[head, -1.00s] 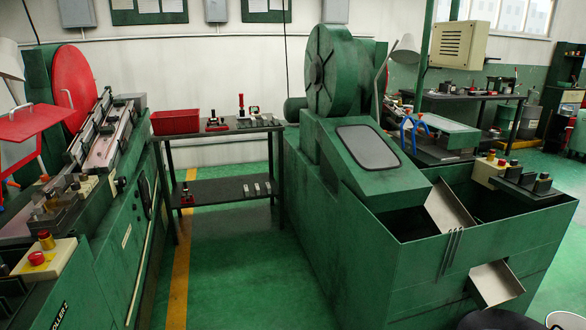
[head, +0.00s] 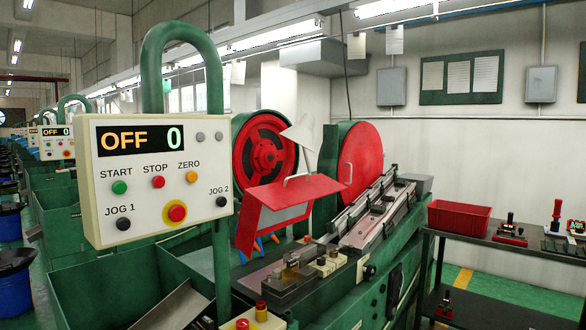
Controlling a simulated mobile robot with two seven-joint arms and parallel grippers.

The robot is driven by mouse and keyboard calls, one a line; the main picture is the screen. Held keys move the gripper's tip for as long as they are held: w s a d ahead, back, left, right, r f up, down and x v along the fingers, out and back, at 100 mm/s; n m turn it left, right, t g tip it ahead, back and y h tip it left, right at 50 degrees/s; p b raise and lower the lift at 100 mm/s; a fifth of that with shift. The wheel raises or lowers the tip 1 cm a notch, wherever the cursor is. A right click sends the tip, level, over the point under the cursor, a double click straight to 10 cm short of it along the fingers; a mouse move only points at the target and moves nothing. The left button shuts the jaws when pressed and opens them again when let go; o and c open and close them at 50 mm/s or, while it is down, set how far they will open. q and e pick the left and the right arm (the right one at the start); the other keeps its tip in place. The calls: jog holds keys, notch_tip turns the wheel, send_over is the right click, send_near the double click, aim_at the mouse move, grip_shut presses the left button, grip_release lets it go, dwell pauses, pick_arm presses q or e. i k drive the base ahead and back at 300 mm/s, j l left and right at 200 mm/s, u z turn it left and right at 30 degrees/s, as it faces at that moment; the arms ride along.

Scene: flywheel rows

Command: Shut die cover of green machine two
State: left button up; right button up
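A green machine (head: 345,290) with red flywheels stands in the middle of the head view. Its red cover (head: 305,193), with a grey handle and a pale window panel, sits tilted above the machine bed and looks raised. Blue parts (head: 258,243) show below it. A control box (head: 155,180) on a green post reads OFF and 0 and partly blocks the machine's left side. I cannot read a machine number here. No machine with a green flywheel is in view. Neither of my grippers is in view.
A dark two-level table (head: 500,249) with a red bin (head: 458,218) and small tools stands at the right. More machines with control boxes (head: 57,143) recede at the left, beside blue bins (head: 12,285). Green floor shows at the lower right.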

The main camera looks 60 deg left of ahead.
aim_at(284, 201)
jog(key=i+l+u, duration=0.1)
jog(key=i+u, duration=0.35)
jog(key=i, duration=0.65)
jog(key=i+l+u, duration=0.1)
jog(key=i+u, duration=0.2)
jog(key=i, duration=0.85)
jog(key=i+z, duration=0.25)
jog(key=i+j+z, duration=0.25)
jog(key=i, duration=0.2)
jog(key=z, duration=6.45)
